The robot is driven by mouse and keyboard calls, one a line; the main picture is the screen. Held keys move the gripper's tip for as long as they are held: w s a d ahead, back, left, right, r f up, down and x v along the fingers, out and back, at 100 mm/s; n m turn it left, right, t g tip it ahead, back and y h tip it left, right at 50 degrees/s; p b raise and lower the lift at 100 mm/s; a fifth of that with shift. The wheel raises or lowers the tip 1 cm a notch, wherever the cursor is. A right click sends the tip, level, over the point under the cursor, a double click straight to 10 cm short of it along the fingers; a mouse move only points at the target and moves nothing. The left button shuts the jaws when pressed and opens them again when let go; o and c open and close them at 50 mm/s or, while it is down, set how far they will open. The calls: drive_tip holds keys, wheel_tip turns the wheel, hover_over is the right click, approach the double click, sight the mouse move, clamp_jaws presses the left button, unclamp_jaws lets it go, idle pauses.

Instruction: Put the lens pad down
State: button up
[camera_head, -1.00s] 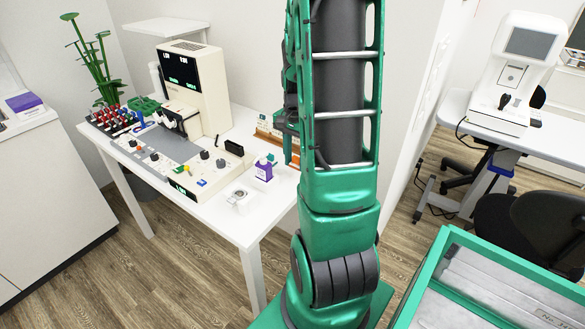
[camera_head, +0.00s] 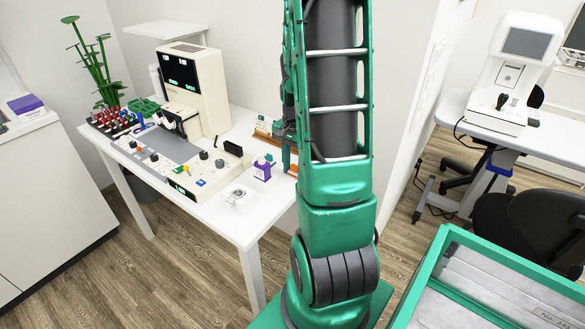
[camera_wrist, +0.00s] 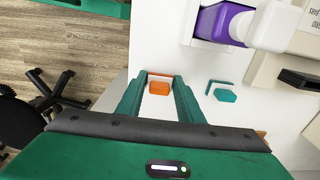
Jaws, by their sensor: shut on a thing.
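My gripper (camera_wrist: 160,82) points down over the white table (camera_wrist: 205,135) in the wrist view. Its two green fingers stand apart with a small orange piece, which I take for the lens pad (camera_wrist: 160,88), between their tips. A thin orange strip shows just beyond it. The gap between the pad and the table cannot be judged.
A teal pad (camera_wrist: 226,95) lies right of my fingers beside a teal corner mark (camera_wrist: 219,84). A cream instrument (camera_head: 192,88) with a control panel fills the table's left. A wooden rack (camera_head: 264,135) lies behind.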

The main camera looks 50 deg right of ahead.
sight(294, 166)
drive_tip(key=shift+s+a+f, duration=0.15)
drive_tip(key=shift+s+f, duration=0.3)
drive_tip(key=o, duration=1)
drive_tip(key=shift+o, duration=0.2)
drive_tip(key=shift+w, duration=0.1)
drive_tip(key=shift+s, duration=0.2)
drive_tip(key=shift+d, duration=0.2)
drive_tip(key=shift+w+d+r+g, duration=0.15)
drive_tip(key=shift+w+r+g, duration=0.15)
drive_tip(key=shift+w+r, duration=0.85)
wheel_tip(294, 166, up, 10)
drive_tip(key=s, duration=0.1)
drive_tip(key=s+a+r+n, duration=0.2)
drive_tip(key=s+a+n, duration=0.8)
drive_tip(key=s+a, duration=0.3)
drive_tip(key=a, duration=0.3)
drive_tip(key=shift+s+a+r+n, duration=0.3)
drive_tip(key=shift+s, duration=0.1)
